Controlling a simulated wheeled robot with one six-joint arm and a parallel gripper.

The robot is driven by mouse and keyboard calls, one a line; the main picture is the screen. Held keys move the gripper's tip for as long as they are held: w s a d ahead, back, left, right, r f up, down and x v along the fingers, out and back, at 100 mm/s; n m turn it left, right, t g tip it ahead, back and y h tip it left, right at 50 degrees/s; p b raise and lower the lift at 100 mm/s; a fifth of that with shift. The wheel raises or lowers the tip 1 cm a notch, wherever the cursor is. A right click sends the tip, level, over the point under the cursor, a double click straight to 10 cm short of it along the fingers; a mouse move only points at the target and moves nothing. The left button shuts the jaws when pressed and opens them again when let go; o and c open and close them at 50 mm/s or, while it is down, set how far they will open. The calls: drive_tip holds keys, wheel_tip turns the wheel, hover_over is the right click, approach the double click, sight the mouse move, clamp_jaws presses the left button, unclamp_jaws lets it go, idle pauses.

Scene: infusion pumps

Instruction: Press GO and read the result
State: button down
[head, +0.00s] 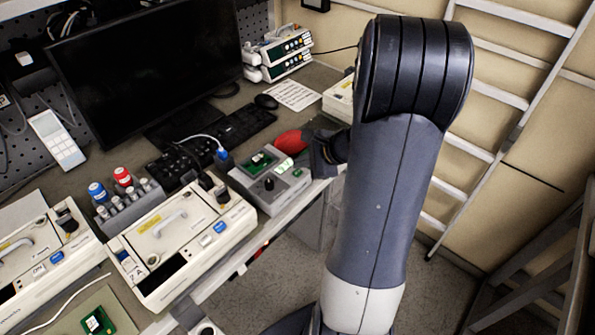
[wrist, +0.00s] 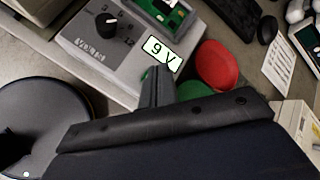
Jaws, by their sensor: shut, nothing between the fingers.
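The grey tester (head: 293,186) stands at the bench's front edge, with a black knob (wrist: 107,26) and a green circuit board (wrist: 172,14) in its top recess. Its lit display (wrist: 161,51) shows a "9" followed by a V-shaped mark, in the wrist view. My gripper (wrist: 156,78) is shut and empty, its tips at the tester's edge just below the display. A sliver of green shows beside the tips and may be the GO button; most of it is hidden, and I cannot tell if they touch. In the head view my arm hides much of the gripper.
A red dish (wrist: 217,65) and a green dish (wrist: 190,91) lie right beside my gripper. A white pump (head: 158,262) stands left of the tester. A keyboard (head: 247,122) and monitor (head: 145,62) are behind. A printed sheet (head: 293,95) lies farther back.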

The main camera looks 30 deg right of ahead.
sight(301, 175)
drive_tip(key=shift+f, duration=0.15)
drive_tip(key=shift+f+b, duration=0.3)
drive_tip(key=shift+b, duration=0.25)
drive_tip(key=shift+f+b, duration=0.4)
drive_tip(key=shift+b, duration=0.05)
idle(0.3)
drive_tip(key=shift+r, duration=0.15)
idle(0.3)
drive_tip(key=shift+r+p, duration=0.6)
drive_tip(key=shift+r, duration=0.1)
drive_tip(key=shift+r, duration=0.1)
drive_tip(key=shift+r+p, duration=1.95)
drive_tip(key=shift+r, duration=0.45)
